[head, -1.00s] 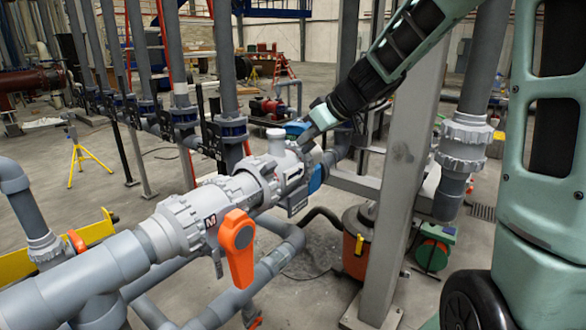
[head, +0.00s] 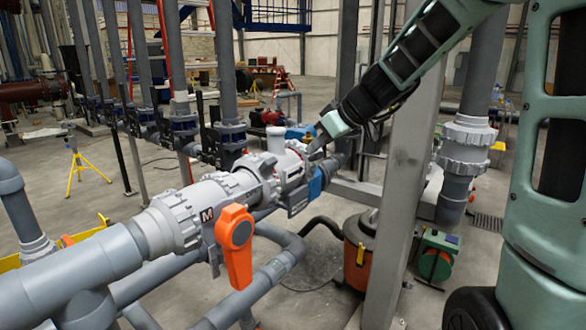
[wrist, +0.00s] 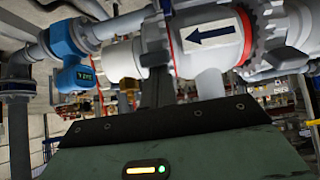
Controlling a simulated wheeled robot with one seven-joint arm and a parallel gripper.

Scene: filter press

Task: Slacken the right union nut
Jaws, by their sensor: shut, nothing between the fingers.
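A grey pipe run crosses the head view, with a white valve body and ribbed union nuts. The right union nut (head: 296,160) sits beside the blue meter (head: 316,184). In the wrist view, which looks from another side, the ribbed nut (wrist: 154,45) nearer the blue meter (wrist: 74,55) appears left of the arrow-marked body (wrist: 208,38). My gripper (head: 314,148) is at the right nut in the head view. In the wrist view its dark fingers (wrist: 157,82) are together and empty, pointing up at that nut; contact cannot be told.
An orange valve handle (head: 236,240) hangs on the front left of the run. A grey steel post (head: 397,200) stands right of the nut, close to my arm. Another ribbed nut (wrist: 264,35) with a red ring shows in the wrist view. An orange drum (head: 360,255) stands below.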

